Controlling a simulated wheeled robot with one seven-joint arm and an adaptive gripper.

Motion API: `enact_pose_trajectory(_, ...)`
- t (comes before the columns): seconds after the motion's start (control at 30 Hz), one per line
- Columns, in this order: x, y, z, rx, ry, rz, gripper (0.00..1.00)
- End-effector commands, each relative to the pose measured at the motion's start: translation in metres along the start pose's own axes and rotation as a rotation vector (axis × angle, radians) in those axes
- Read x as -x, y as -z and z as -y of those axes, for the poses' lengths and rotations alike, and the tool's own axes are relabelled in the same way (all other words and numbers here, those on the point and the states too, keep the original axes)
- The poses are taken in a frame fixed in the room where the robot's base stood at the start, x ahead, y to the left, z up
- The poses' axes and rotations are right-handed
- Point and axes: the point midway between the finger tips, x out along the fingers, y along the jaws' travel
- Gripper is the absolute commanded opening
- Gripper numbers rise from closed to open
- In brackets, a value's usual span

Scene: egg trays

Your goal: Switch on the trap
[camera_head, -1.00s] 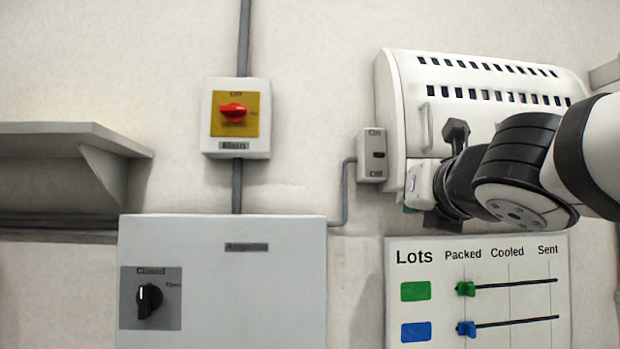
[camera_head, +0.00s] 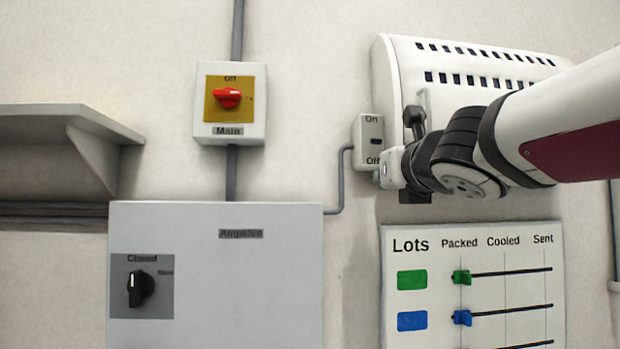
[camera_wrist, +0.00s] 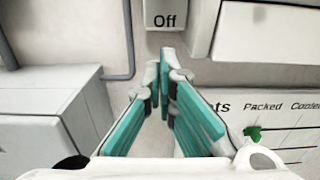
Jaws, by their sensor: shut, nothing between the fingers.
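The trap is most likely the large white vented housing (camera_head: 395,85) on the wall. A small grey switch box (camera_head: 361,128) marked On at the top and Off at the bottom sits at its left edge, with a small dark rocker (camera_head: 376,141). In the wrist view only the Off end of the box (camera_wrist: 166,17) shows. My gripper (camera_wrist: 163,68) has its teal fingers converged at the tips, empty, just below the Off label in that view. In the head view it overlaps the lower right corner of the box; contact cannot be told.
A Main switch (camera_head: 229,97) with a red knob is left of the box. Below it stands a grey cabinet (camera_head: 240,280) with a black knob (camera_head: 140,288). A Lots board (camera_head: 430,262) with sliders hangs below my arm. A shelf (camera_head: 50,118) is far left.

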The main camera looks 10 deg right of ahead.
Motion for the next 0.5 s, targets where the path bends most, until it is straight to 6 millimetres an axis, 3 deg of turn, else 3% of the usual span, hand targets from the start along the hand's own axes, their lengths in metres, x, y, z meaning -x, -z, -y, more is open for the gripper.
enact_pose_trajectory(0.23,-0.052,0.002,0.001,-0.001,0.002,-0.002,0.0)
enact_pose_trajectory(0.3,-0.042,-0.013,0.0,-0.001,-0.001,0.001,0.0)
enact_pose_trajectory(0.5,-0.035,-0.031,-0.001,-0.001,-0.001,0.001,0.0)
